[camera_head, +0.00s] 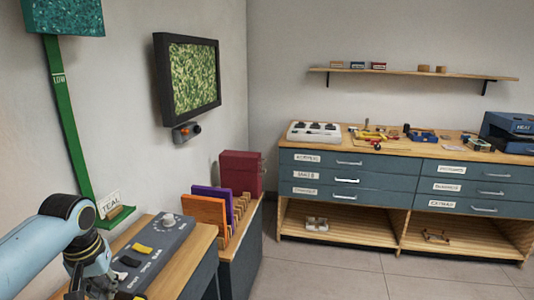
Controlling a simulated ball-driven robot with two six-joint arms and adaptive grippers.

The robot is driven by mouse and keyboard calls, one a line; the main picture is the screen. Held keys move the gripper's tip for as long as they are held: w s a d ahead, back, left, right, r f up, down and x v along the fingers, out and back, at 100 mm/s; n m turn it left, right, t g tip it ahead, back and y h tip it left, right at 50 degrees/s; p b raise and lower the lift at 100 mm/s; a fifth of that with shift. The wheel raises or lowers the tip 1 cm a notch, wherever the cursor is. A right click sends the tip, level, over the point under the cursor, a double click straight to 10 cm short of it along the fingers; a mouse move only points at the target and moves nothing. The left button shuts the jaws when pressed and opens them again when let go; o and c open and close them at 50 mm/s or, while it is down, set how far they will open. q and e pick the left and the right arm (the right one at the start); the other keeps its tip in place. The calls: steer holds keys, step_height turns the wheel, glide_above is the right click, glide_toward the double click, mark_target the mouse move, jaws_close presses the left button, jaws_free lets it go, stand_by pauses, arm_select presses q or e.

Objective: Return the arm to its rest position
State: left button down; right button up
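My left arm comes in from the left edge at the lower left, light blue with a dark wrist joint. My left gripper (92,284) hangs below the wrist at the bottom edge, in front of a grey control box (157,250). Its fingertips are dark and partly cut off, so I cannot tell whether it is open or shut, or whether it touches the box. My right arm and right gripper are not in view.
The control box, with switches and a knob (169,219), sits on a wooden-topped bench close to my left arm. Colored panels (205,215) stand in a rack beyond it. A drawer cabinet (390,180) stands at the back right. The floor (330,275) between is clear.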

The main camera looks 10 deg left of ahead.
arm_select(q)
steer(key=s+d+r+m+t, duration=0.1)
steer(key=s+d+r+m, duration=0.35)
steer(key=s, duration=0.75)
steer(key=s+d+r+m+t, duration=0.15)
steer(key=s+d+r, duration=0.35)
steer(key=s+d, duration=0.5)
steer(key=s+a+f+g+b, duration=0.15)
steer(key=f+b, duration=0.25)
steer(key=f, duration=1.3)
steer(key=s+a+f+b, duration=0.1)
steer(key=a+f+b, duration=0.3)
steer(key=f, duration=1.3)
steer(key=s+f+b, duration=0.4)
steer(key=s+f, duration=0.5)
steer(key=f, duration=0.3)
steer(key=s+f+g+b, duration=0.1)
steer(key=s+f+b, duration=0.3)
steer(key=s+f, duration=0.6)
step_height(320, 180, down, 3)
steer(key=shift+s+f+n+g+b, duration=0.1)
steer(key=shift+s+n+g+b, duration=0.2)
steer(key=shift+b, duration=0.05)
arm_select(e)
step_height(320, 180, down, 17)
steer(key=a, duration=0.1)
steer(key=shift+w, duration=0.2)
